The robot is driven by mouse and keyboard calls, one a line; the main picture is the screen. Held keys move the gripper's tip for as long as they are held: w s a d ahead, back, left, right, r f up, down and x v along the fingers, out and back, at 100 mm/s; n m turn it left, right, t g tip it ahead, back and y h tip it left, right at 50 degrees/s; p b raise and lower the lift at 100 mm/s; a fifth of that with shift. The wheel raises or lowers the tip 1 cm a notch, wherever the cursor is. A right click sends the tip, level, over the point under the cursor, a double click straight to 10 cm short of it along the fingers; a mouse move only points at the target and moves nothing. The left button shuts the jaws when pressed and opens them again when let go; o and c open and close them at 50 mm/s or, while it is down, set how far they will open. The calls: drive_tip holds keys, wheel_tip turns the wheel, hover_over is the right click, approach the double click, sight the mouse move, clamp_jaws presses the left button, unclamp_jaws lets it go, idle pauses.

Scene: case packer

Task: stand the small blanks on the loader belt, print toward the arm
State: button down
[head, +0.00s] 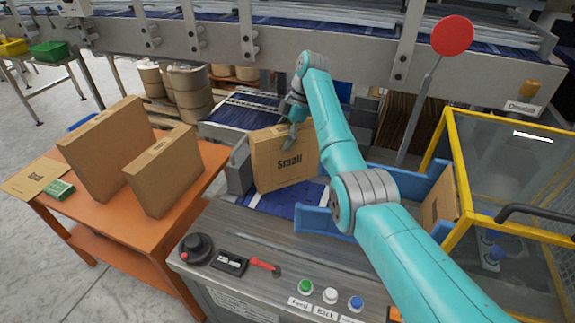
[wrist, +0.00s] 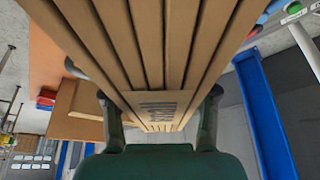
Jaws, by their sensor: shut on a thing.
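My gripper (head: 291,122) is shut on the top of a bundle of small brown blanks (head: 284,165) at the loader belt. The bundle is upright, and its "Small" print faces my body, readable the right way up. The wrist view shows my gripper (wrist: 160,118) with one finger on each side of the bundle (wrist: 150,60), whose several sheet edges run side by side. The blue loader belt (head: 284,204) shows in front of and below the bundle. I cannot tell whether the bundle's bottom edge touches it.
Two brown cardboard bundles (head: 105,155) (head: 180,175) stand on the orange table (head: 85,222) at left, beside a flat brown sheet (head: 32,176) and a green item (head: 59,190). A grey guide (head: 238,170) stands left of the belt, a blue guide (head: 312,220) right. A yellow-framed guard (head: 455,150) stands right.

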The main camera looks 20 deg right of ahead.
sight(283, 156)
drive_tip(key=shift+f, duration=3.55)
drive_tip(key=shift+a+f, duration=0.1)
drive_tip(key=shift+c, duration=1.6)
unclamp_jaws()
drive_tip(key=v, duration=1.2)
